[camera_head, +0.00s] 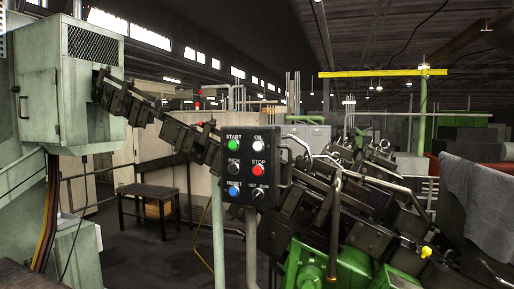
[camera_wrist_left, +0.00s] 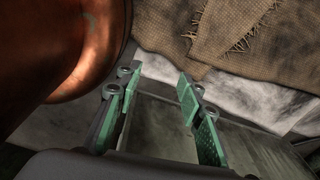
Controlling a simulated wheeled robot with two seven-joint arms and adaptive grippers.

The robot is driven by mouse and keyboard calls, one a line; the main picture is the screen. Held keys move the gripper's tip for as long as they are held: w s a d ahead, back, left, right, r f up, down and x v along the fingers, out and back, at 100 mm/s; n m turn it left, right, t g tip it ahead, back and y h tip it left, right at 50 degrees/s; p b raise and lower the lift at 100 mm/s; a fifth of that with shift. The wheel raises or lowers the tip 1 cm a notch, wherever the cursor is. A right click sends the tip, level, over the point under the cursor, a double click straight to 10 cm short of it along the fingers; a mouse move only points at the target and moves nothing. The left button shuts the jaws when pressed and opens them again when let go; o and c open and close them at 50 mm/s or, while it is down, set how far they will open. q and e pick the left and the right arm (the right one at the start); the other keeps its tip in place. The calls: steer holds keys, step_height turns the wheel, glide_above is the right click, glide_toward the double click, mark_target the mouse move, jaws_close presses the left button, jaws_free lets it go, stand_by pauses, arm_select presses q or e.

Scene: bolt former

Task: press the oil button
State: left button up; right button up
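A black control panel (camera_head: 251,165) stands on a pole near the middle of the head view. Its white oil button (camera_head: 258,145) is at the upper right of the panel, under a small label that is hard to read. Around it are the green START button (camera_head: 233,145), the red STOP button (camera_head: 257,170), a black INCH button (camera_head: 233,169), a blue RESET button (camera_head: 234,191) and a black SET/RUN switch (camera_head: 258,193). My left gripper (camera_wrist_left: 156,85) shows only in the left wrist view, with its green-padded fingers apart and nothing between them. My right gripper is in neither view.
Dark machine linkages (camera_head: 340,195) run behind and right of the panel. A pale green machine cabinet (camera_head: 88,95) stands at left, with a low dark table (camera_head: 150,192) behind. In the left wrist view, a copper-coloured rounded object (camera_wrist_left: 60,45) and brown burlap (camera_wrist_left: 220,30) lie near the fingers.

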arm_select(q)
steer(key=c, duration=0.3)
steer(key=shift+w, duration=0.75)
jaws_close()
steer(key=shift+s, duration=0.3)
